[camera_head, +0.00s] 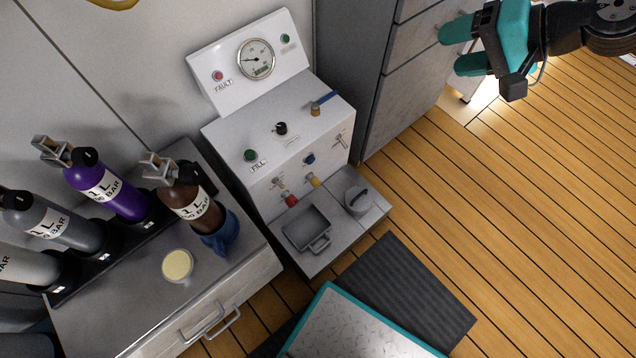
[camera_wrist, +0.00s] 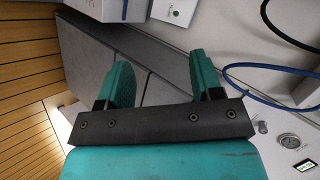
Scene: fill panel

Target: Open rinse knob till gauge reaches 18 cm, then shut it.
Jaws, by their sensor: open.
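The white and grey fill panel (camera_head: 235,120) stands left of centre in the head view. Its round gauge (camera_head: 256,58) has a dial and a small digital display; the reading is too small to make out. I cannot read which one is marked rinse. My gripper (camera_head: 460,47) is open and empty at the upper right, well apart from the panel. Its teal fingers show in the wrist view (camera_wrist: 160,62).
Several gas cylinders (camera_head: 105,190) stand in a rack on the left bench. A grey drawer cabinet (camera_head: 385,75) rises between the panel and my gripper. A dark mat (camera_head: 415,295) lies before the panel. The wooden floor (camera_head: 520,200) to the right is clear.

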